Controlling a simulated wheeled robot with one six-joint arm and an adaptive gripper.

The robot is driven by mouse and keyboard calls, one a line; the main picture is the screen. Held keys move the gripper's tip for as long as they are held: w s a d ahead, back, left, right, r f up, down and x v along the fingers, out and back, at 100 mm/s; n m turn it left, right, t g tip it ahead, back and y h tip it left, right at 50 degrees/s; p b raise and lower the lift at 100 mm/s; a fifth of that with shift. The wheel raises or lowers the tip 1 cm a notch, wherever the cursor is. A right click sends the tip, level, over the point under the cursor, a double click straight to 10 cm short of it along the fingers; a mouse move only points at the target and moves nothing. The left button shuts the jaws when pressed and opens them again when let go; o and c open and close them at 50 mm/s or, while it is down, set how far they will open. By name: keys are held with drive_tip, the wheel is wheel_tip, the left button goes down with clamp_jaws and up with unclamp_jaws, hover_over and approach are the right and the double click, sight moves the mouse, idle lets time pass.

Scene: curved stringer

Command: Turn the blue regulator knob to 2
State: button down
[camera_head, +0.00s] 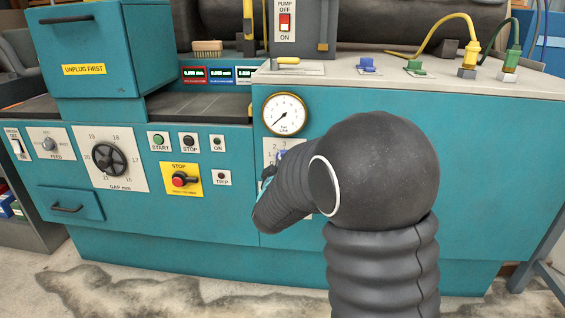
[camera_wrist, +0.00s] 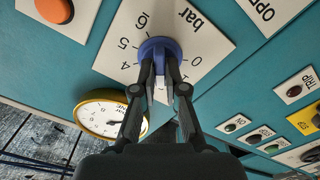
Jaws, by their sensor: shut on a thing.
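The blue regulator knob (camera_wrist: 160,46) sits on a white dial plate (camera_wrist: 205,40) marked "bar" in the wrist view. The digits 0, 4, 5 and 6 show on the plate; the other digits are covered by my fingers. My gripper (camera_wrist: 160,62) is shut on the knob, one finger at each side. I cannot make out a pointer on the knob. In the head view, the knob (camera_head: 283,154) shows only in part on its white plate (camera_head: 270,147), as my dark arm covers most of it and the gripper.
A round pressure gauge (camera_head: 284,114) with a yellow rim is just above the knob's plate. To the left are a red stop button (camera_head: 180,179), a black gap dial (camera_head: 109,159) and small buttons. Blue (camera_head: 367,64) and green (camera_head: 414,67) valve handles stand on the top.

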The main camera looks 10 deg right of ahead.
idle(0.4)
drive_tip(key=c, duration=1.2)
unclamp_jaws()
drive_tip(key=v, duration=1.2)
